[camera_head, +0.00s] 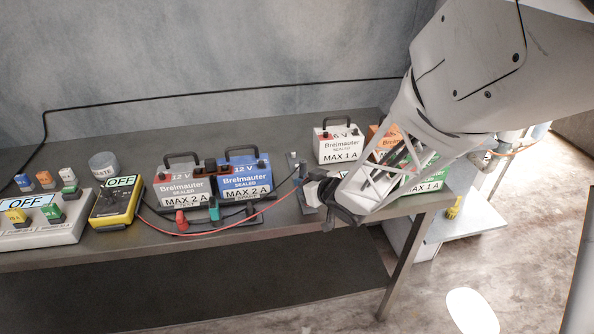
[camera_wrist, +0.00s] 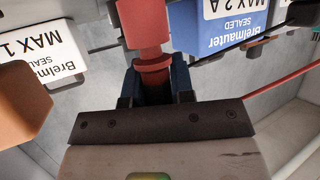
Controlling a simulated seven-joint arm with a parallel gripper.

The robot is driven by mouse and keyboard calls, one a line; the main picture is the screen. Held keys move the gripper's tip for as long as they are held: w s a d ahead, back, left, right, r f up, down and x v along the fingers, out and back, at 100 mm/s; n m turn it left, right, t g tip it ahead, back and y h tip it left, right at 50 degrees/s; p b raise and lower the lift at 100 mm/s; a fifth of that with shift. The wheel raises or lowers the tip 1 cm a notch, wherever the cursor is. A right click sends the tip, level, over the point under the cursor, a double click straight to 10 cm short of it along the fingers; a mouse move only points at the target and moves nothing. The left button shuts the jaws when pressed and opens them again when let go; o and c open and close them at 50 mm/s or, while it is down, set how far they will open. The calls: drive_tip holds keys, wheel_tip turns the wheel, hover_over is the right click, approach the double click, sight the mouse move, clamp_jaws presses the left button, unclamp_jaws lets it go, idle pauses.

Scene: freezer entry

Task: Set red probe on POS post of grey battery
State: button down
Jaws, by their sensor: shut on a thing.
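The grey battery (camera_head: 187,186), marked 12 V and MAX 2 A, stands upright on the bench, left of the blue battery (camera_head: 245,180). Its POS post is too small to make out. My gripper (camera_head: 327,195) is over the bench's front part, right of the blue battery and well apart from the grey one. In the wrist view its dark blue fingers (camera_wrist: 153,85) are shut on the red probe (camera_wrist: 142,30). The probe's tip is out of that view, and my gripper hides the probe in the head view. The red lead (camera_head: 245,214) runs from the meter side toward my gripper.
A yellow meter (camera_head: 117,205) and a switch box (camera_head: 40,222), both showing OFF, stand at the left near a cup (camera_head: 103,165). A red piece (camera_head: 181,221) and a teal piece (camera_head: 214,209) stand before the batteries. White (camera_head: 338,146), orange and green batteries stand right.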

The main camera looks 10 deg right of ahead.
drive_tip(key=shift+r, duration=0.55)
drive_tip(key=shift+s+r, duration=0.4)
drive_tip(key=shift+r, duration=0.35)
drive_tip(key=s+r, duration=0.1)
drive_tip(key=s, duration=1.4)
drive_tip(key=shift+d+r, duration=0.2)
drive_tip(key=shift+d, duration=0.15)
drive_tip(key=shift+s, duration=0.1)
drive_tip(key=shift+r, duration=0.4)
drive_tip(key=shift+r, duration=0.3)
drive_tip(key=shift+r, duration=0.25)
drive_tip(key=shift+r, duration=0.5)
drive_tip(key=shift+r, duration=0.55)
